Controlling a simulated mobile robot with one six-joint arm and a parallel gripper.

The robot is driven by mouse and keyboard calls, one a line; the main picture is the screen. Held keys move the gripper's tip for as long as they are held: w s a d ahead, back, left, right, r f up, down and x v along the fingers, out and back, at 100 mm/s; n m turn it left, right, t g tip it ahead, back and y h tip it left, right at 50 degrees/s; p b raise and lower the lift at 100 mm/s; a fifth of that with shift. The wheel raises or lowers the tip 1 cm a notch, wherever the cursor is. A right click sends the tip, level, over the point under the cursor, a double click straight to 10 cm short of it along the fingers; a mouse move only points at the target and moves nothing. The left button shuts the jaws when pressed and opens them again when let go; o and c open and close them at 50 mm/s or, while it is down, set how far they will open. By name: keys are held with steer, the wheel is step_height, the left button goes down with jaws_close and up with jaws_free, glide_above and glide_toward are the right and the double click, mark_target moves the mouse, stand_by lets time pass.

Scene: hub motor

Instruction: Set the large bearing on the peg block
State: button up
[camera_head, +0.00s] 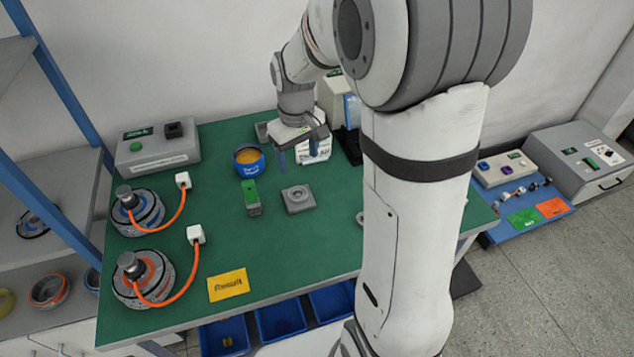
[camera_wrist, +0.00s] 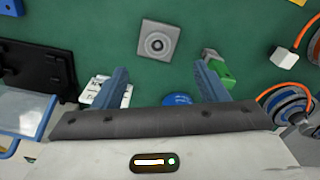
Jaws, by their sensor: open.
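The peg block is a grey square block (camera_head: 298,199) in the middle of the green table. The wrist view shows it from above (camera_wrist: 170,28), ahead of the fingertips. A round grey ring with a dark centre (camera_wrist: 158,43) lies centred on it, flat as far as I can see. It looks like the large bearing, but I cannot tell it surely from the block's own shape. My gripper (camera_head: 302,152) hangs above the table behind the block. In the wrist view its blue fingers (camera_wrist: 160,72) are wide apart with nothing held between them.
A green-and-grey piece (camera_head: 251,197) stands left of the block, with a blue tub (camera_head: 248,160) behind it. Two motors with orange cables (camera_head: 137,212) fill the left side. A small ring (camera_head: 360,217) is partly hidden by my arm. A yellow card (camera_head: 228,285) lies in front.

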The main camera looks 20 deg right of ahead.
steer(key=s+r+m+t, duration=0.1)
steer(key=s+r+m, duration=0.1)
steer(key=s, duration=0.7)
steer(key=s+r+m+t, duration=0.1)
steer(key=s+r, duration=0.3)
steer(key=s, duration=0.5)
steer(key=shift+s+d+r+m, duration=0.15)
steer(key=shift+s+m, duration=0.1)
steer(key=shift+m, duration=0.15)
